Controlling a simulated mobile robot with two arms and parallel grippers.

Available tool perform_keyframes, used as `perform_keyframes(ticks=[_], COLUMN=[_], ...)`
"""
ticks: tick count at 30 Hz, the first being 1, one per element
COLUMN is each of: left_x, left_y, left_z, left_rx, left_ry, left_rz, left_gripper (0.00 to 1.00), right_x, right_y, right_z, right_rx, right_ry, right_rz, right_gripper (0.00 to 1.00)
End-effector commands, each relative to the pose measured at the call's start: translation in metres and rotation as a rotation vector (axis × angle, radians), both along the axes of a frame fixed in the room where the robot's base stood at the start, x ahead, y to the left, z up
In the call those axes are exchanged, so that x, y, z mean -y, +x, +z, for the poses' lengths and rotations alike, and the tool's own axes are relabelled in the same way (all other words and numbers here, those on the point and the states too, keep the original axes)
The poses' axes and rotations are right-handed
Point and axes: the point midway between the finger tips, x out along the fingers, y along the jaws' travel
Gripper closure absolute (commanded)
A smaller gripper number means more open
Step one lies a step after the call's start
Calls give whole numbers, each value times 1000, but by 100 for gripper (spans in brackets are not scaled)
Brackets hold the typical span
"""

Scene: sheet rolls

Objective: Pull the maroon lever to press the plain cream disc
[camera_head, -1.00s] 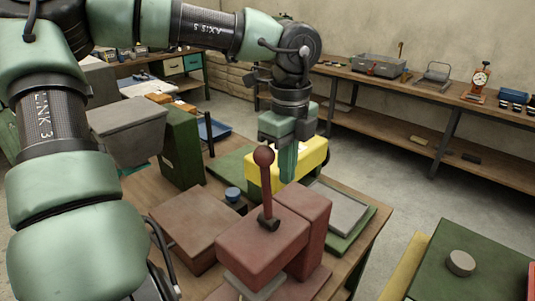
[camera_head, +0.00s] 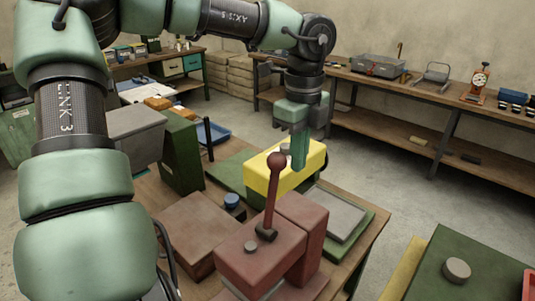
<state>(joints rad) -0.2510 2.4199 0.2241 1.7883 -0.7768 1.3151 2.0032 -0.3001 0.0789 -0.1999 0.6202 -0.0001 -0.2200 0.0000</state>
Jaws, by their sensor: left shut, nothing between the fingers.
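The maroon lever (camera_head: 271,199) has a round ball knob and rises from a dark pivot on top of a maroon press (camera_head: 240,270) at the front middle. It leans slightly right in the picture. My left gripper (camera_head: 300,167) points down with its fingers shut and empty. In the picture it is just right of the knob, in front of the yellow block (camera_head: 268,183); I cannot tell whether it touches the knob. I cannot make out a plain cream disc; the space under the press head is mostly cut off by the frame. My right gripper is not in view.
A brown box (camera_head: 195,235) stands left of the press, near a small blue-topped knob (camera_head: 232,201). A grey plate on a green base (camera_head: 361,228) lies to the right. A green box with a grey disc (camera_head: 457,270) is at the lower right.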

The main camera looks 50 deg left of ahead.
Motion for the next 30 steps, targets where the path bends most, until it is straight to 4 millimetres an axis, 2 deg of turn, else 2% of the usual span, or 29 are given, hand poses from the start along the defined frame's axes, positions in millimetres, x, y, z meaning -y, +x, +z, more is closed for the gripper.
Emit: perform_keyframes(ticks=[1, 13, 30], left_x=[0, -1, -1], left_y=[1, 9, 10], left_z=[9, 48, 52], left_rx=[1, 1, 2], left_ry=[1, 1, 1], left_rz=[0, 1, 0], left_gripper=[100, 100, 100], right_x=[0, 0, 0], right_y=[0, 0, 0], right_z=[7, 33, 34], right_rx=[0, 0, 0], right_ry=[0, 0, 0], right_rz=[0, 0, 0], right_gripper=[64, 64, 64])
